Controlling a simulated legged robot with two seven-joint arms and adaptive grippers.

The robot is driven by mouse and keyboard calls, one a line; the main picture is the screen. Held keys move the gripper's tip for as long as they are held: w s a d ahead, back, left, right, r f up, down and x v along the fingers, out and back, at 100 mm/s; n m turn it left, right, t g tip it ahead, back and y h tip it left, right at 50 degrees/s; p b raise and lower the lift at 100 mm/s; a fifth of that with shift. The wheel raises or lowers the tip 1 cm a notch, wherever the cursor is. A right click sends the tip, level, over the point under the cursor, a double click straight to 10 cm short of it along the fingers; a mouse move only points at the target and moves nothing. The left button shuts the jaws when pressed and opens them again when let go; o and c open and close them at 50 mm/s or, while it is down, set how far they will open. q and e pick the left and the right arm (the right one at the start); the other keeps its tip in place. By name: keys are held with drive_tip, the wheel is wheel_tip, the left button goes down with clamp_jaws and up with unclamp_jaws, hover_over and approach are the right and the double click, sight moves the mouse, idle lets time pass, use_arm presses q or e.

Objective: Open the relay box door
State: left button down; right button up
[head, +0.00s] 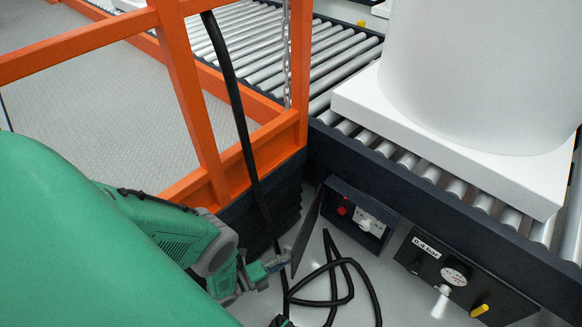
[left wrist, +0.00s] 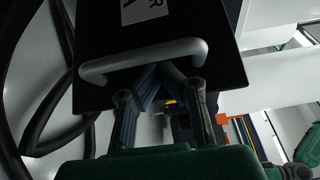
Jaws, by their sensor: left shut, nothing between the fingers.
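The relay box (head: 352,218) is a dark box on the side of the conveyor frame, with a red part and a white part visible inside. Its dark door (head: 306,232) stands swung out to the left, so the box front is open. My left gripper (head: 282,262) is at the door's lower outer side. In the left wrist view the door (left wrist: 215,25) fills the top, with a pale label and a grey bar handle (left wrist: 190,52). The left fingertips (left wrist: 160,72) are shut and empty, close to the handle; I cannot tell if they touch it. My right gripper is not seen.
A dark panel (head: 440,275) with a gauge and a yellow knob sits right of the box. Black cable (head: 335,295) lies looped on the floor below. An orange frame (head: 185,95) stands left; a white tank (head: 480,70) rests on the roller conveyor.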

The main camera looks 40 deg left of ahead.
use_arm(q)
wheel_tip(320, 180, up, 10)
drive_tip(key=shift+a, duration=0.15)
idle(0.8)
drive_tip(key=shift+f, duration=0.1)
